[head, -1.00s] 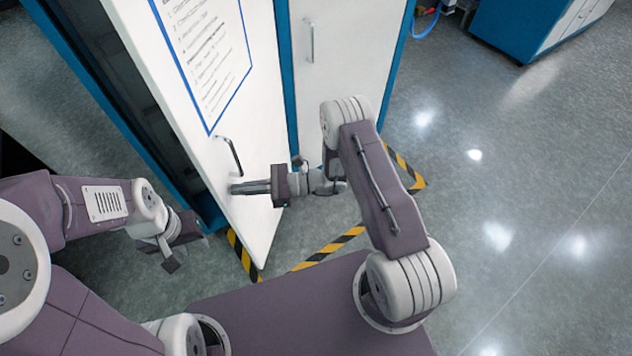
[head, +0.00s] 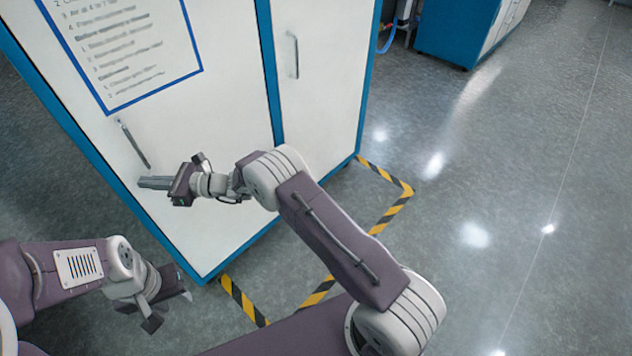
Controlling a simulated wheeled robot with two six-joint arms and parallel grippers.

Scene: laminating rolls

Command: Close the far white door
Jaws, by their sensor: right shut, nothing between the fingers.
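The white door with the blue-framed sheet (head: 215,165) lies in line with the blue-edged cabinet front, and no gap shows around it. Its dark bar handle (head: 133,145) is near its left side. A second white door (head: 325,95) to the right, with a pale handle (head: 292,55), also sits flat in its frame. My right gripper (head: 153,183) is shut and empty, its fingertips at the poster door just below the handle. I cannot tell whether they touch it. My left gripper (head: 180,295) hangs low in front of the cabinet's lower left corner, its fingers hard to make out.
Yellow-black floor tape (head: 390,212) marks an area in front of the cabinet. A blue and white cabinet (head: 460,30) stands at the back, with a blue hose beside it. The grey floor to the right is clear.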

